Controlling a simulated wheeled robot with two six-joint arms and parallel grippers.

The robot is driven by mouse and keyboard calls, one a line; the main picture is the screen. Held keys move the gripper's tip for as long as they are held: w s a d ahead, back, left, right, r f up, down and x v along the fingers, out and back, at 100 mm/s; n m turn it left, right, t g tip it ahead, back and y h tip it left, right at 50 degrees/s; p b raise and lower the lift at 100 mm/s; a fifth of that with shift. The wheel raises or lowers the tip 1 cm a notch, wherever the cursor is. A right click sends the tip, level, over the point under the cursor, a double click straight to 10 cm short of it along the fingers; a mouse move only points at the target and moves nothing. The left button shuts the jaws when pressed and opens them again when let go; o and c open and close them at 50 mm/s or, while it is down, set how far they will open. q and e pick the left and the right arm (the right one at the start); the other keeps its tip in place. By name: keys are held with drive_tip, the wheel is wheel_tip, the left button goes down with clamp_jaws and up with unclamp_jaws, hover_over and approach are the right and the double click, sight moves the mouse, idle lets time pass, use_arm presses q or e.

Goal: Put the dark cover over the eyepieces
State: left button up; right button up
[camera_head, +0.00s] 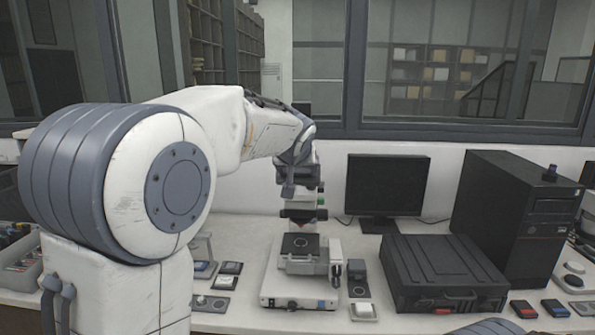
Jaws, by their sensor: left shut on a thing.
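A white microscope (299,302) stands on the bench in the middle, with a dark square stage (300,244). My left arm reaches in from the left, and my left gripper (300,190) is over the microscope's upper part. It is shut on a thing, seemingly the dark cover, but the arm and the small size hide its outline. A dark piece (303,214) shows just below the gripper; I cannot tell whether it is the cover or part of the microscope. The eyepieces are not clearly visible behind the gripper. My right gripper is not in view.
A black monitor (386,185), a black case (440,272) and a black computer tower (515,215) stand to the right. Small dark blocks (523,309) lie at the front right. Small pads (209,303) lie left of the microscope. Windows are behind.

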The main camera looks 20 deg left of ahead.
use_arm(q)
drive_tip(key=o, duration=1.2)
drive_tip(key=shift+c, duration=0.2)
drive_tip(key=shift+s+d+r, duration=0.15)
drive_tip(key=shift+s+r, duration=0.15)
drive_tip(key=shift+s, duration=0.1)
drive_tip(key=b+v, duration=0.3)
drive_tip(key=v, duration=0.6)
drive_tip(key=shift+s+r, duration=0.15)
drive_tip(key=shift+s, duration=0.05)
